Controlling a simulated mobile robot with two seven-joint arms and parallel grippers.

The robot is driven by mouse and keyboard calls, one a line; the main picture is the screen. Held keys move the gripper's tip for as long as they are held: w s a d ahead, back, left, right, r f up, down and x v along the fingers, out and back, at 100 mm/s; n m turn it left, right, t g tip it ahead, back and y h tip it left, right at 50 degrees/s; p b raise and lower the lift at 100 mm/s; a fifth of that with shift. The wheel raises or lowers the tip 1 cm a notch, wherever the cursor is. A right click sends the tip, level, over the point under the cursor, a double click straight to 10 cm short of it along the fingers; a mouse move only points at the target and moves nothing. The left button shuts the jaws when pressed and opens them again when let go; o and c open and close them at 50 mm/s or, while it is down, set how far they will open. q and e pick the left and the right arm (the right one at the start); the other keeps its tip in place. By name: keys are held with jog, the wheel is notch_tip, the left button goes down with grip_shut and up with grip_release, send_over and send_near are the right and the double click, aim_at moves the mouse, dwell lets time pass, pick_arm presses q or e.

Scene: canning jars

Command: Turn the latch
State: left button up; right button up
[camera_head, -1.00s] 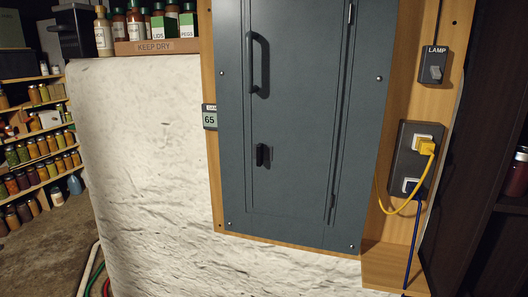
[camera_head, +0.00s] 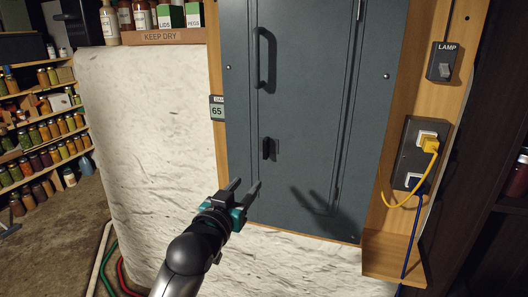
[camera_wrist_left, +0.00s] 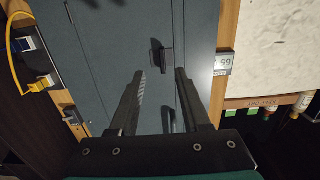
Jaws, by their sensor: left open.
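The latch (camera_head: 267,148) is a small black handle standing upright on the left side of the grey cabinet door (camera_head: 305,120), below a long bar handle (camera_head: 266,60). My left gripper (camera_head: 246,187) is open and empty, below and a little left of the latch, apart from it. In the left wrist view the latch (camera_wrist_left: 160,57) shows beyond the open fingertips (camera_wrist_left: 161,72), with the picture turned about upside down. My right gripper is in neither view.
A lamp switch (camera_head: 444,62) and an outlet box (camera_head: 416,152) with a yellow and a blue cord are on the wooden board right of the cabinet. A small display (camera_head: 217,108) reading 65 is at its left edge. A "KEEP DRY" shelf (camera_head: 165,37) holds jars.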

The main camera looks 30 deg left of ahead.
aim_at(265, 148)
pick_arm(q)
jog(key=r+x, duration=0.1)
jog(key=x, duration=0.3)
jog(key=r+x, duration=0.1)
jog(key=x, duration=0.4)
jog(key=r+x, duration=0.1)
jog(key=x, duration=0.4)
jog(key=shift+w+a+r+p, duration=0.25)
jog(key=shift+w+p, duration=0.05)
jog(key=shift+c, duration=0.4)
grip_shut()
